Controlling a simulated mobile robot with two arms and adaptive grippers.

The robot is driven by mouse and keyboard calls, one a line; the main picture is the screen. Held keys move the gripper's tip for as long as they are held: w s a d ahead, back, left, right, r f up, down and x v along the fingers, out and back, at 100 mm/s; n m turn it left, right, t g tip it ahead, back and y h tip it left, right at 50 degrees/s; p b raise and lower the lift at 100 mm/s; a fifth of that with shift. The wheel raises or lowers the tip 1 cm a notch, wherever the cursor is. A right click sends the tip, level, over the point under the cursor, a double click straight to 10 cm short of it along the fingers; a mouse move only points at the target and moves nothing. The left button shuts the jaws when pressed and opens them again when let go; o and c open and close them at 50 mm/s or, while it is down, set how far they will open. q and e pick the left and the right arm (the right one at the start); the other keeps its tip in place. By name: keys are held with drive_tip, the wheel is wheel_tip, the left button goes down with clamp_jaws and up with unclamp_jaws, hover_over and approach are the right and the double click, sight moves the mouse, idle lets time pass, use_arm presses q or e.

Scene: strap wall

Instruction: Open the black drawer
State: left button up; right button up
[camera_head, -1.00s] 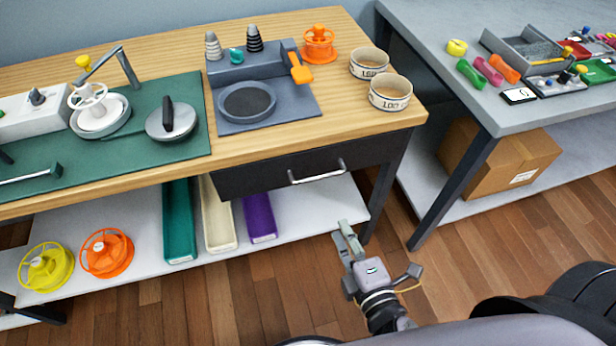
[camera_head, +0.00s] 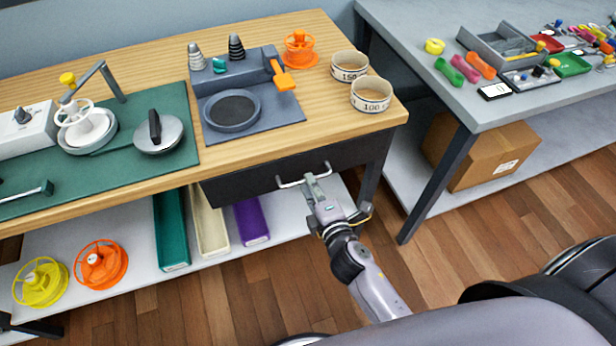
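The black drawer (camera_head: 240,188) is under the front edge of the wooden table. Its front looks flush with the table frame, so it appears shut. A silvery bar handle (camera_head: 290,183) runs across the drawer front. My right gripper (camera_head: 317,180) is at the right part of this handle, its fingertips overlapping the bar in the picture. I cannot tell whether the fingers are closed around the bar or only beside it. My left gripper is not in view.
The wooden table (camera_head: 290,135) carries a grey tray station, a green mat and two round tins. A lower shelf (camera_head: 215,262) below the drawer holds long bins and spools. A grey table (camera_head: 440,95) stands right, with a cardboard box (camera_head: 485,155) beneath.

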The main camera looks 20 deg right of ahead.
drive_tip(key=shift+x, duration=1.4)
drive_tip(key=shift+c, duration=0.3)
clamp_jaws()
